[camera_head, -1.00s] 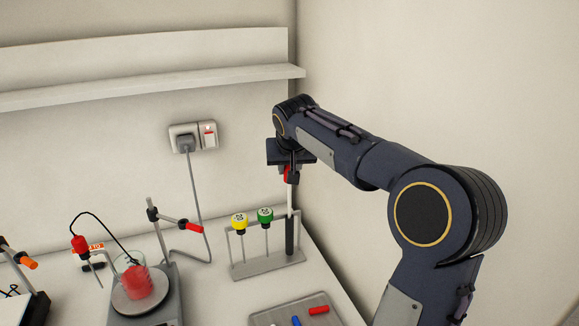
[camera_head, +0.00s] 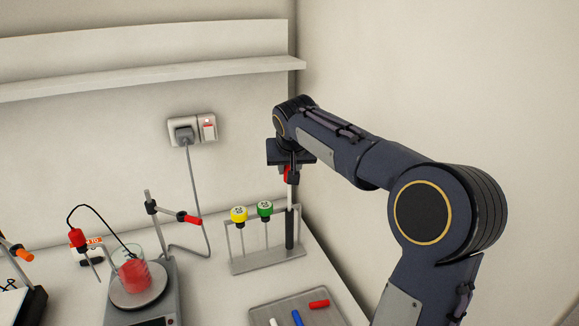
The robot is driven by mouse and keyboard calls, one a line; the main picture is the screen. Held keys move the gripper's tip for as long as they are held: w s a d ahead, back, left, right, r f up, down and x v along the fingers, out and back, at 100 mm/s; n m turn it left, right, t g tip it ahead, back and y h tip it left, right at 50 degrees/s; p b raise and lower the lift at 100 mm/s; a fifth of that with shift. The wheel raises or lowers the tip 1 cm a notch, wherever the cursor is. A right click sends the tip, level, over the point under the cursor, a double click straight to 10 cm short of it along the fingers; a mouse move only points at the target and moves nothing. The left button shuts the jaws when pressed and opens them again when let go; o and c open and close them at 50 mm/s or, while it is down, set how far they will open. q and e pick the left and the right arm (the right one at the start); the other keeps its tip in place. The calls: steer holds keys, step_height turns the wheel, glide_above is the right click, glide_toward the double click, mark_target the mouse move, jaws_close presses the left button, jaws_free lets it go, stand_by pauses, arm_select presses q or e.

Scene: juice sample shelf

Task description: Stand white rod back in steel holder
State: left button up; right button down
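My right gripper (camera_head: 291,172) is high above the back right of the bench, pointing down. It appears shut on the upper end of the white rod, where a little red shows at the fingers. The white rod (camera_head: 290,199) hangs upright below it. Its lower end meets a dark upright sleeve (camera_head: 289,230) at the right end of the steel holder (camera_head: 268,263); whether the sleeve belongs to the rod or the holder I cannot tell. A yellow-capped rod (camera_head: 239,214) and a green-capped rod (camera_head: 265,209) stand in the holder. My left gripper is not in view.
A hotplate (camera_head: 162,303) with a beaker of red liquid (camera_head: 132,273) and a clamp stand (camera_head: 150,209) stand left of the holder. A tray (camera_head: 262,308) with small coloured bars lies in front. A wall closes off the right side.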

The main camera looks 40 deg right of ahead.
steer(key=shift+f+b, duration=1.8)
steer(key=shift+f, duration=0.55)
stand_by(0.4)
steer(key=c, duration=1.1)
jaws_free()
steer(key=shift+r, duration=0.1)
steer(key=v, duration=0.7)
steer(key=shift+s+a+r, duration=0.1)
steer(key=shift+s+r, duration=0.15)
steer(key=shift+r, duration=0.05)
steer(key=s+a+f+n+y, duration=0.1)
steer(key=s+a+f+y, duration=0.1)
steer(key=s+a+f, duration=0.4)
steer(key=s+a+f+n+y, duration=0.2)
steer(key=s+a+f, duration=0.4)
steer(key=s, duration=0.4)
steer(key=s+a+f+n+y, duration=0.2)
steer(key=s+a+f+y, duration=0.1)
steer(key=s+a+f, duration=0.4)
steer(key=shift+s+a+y, duration=0.3)
steer(key=shift+s+a, duration=0.55)
